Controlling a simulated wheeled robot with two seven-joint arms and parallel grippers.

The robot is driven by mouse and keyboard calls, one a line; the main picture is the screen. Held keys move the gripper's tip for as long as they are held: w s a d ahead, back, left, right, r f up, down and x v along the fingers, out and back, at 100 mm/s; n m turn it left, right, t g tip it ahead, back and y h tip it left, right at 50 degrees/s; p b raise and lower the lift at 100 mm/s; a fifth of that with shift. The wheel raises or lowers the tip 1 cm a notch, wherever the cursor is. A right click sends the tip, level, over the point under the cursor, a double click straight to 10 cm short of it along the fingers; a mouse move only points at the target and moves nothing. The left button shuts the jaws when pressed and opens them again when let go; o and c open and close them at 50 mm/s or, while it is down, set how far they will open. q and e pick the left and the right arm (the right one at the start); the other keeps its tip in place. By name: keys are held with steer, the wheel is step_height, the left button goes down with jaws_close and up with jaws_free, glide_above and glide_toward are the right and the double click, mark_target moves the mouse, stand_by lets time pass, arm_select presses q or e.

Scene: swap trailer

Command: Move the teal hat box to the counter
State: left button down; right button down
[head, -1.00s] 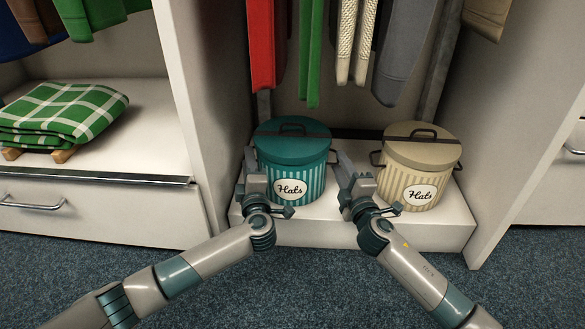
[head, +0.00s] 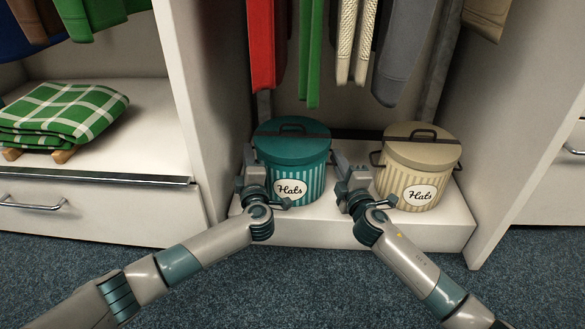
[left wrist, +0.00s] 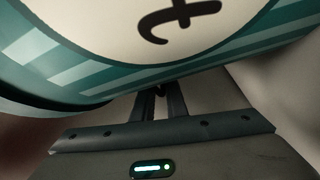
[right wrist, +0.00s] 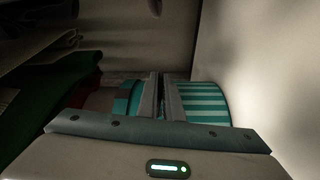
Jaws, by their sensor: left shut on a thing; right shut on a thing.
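The teal hat box (head: 312,178), a striped round tin with a dark-banded lid and a white "Hats" label, is upright on the white closet base at the middle of the head view. My left gripper (head: 250,160) is shut on its left side and my right gripper (head: 341,163) is shut on its right side; the gripped parts are mostly hidden. The box fills the top of the left wrist view (left wrist: 60,62), and its stripes show beyond the fingers in the right wrist view (right wrist: 203,98). The counter cannot be made out.
A beige hat box (head: 440,163) stands close to the right of my right gripper. Clothes (head: 400,55) hang above. White partitions (head: 190,120) flank the bay on both sides. A folded green plaid blanket (head: 65,112) lies on the left shelf. Blue carpet (head: 300,285) in front is clear.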

arm_select(q)
steer(key=shift+a+f, duration=0.1)
arm_select(e)
steer(key=shift+r, duration=0.2)
